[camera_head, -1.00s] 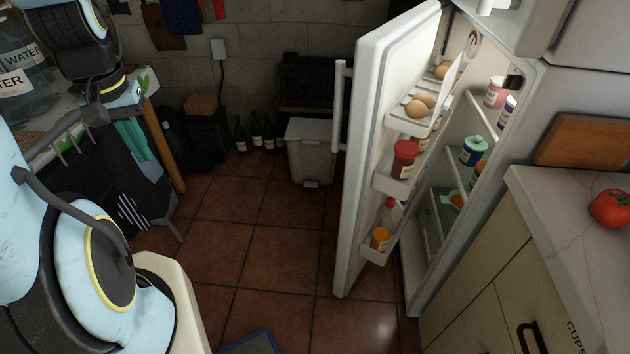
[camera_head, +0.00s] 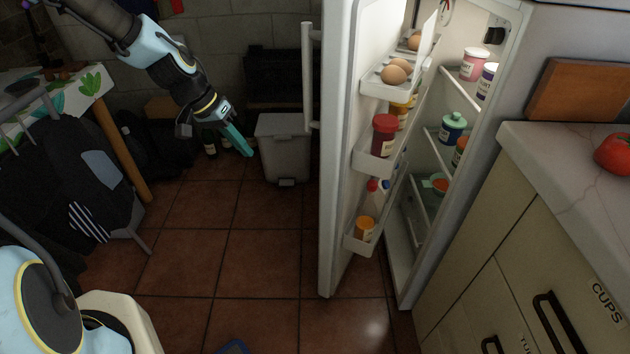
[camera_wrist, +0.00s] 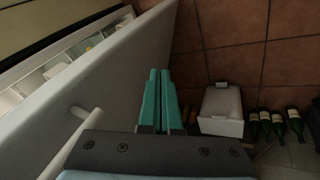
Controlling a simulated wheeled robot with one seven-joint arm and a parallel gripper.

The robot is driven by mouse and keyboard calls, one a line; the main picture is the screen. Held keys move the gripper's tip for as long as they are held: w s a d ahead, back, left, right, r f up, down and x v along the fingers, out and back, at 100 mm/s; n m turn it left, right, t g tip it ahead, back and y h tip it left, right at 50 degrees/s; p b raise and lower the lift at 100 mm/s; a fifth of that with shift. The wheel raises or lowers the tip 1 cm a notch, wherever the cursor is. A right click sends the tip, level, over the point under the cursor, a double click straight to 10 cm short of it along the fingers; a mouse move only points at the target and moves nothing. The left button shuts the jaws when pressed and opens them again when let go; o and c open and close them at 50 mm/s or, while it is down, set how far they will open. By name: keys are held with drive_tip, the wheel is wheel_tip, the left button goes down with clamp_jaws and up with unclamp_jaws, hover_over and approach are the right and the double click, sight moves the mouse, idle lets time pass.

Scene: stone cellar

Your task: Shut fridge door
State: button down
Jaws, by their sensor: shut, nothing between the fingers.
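The white fridge door (camera_head: 338,150) stands open in the head view, its shelves facing right. Its long vertical handle (camera_head: 308,78) is on the outer face, to the left. The fridge body (camera_head: 512,70) is at the right, with its inside showing. My gripper (camera_head: 240,145) is left of the door, apart from the handle, with its teal fingers together and empty. In the wrist view the gripper (camera_wrist: 160,95) points along the outer face of the door (camera_wrist: 130,70), and the handle (camera_wrist: 75,140) is at the lower left.
Door shelves hold eggs (camera_head: 396,72) and jars. A white bin (camera_head: 284,148) stands on the floor behind my gripper, near green bottles (camera_wrist: 278,122). A counter (camera_head: 570,175) with a tomato (camera_head: 614,154) is at the right. A chair and table are at the left. The middle floor is clear.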

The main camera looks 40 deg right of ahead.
drive_tip(key=s+d+f+h, duration=0.1)
drive_tip(key=s+d+f, duration=0.3)
drive_tip(key=d, duration=0.3)
drive_tip(key=s+d+f+m+g+h, duration=0.1)
drive_tip(key=s+d+f, duration=0.3)
drive_tip(key=d+f, duration=0.2)
drive_tip(key=shift+d+m, duration=0.3)
drive_tip(key=shift+d, duration=0.8)
drive_tip(key=shift+s, duration=0.2)
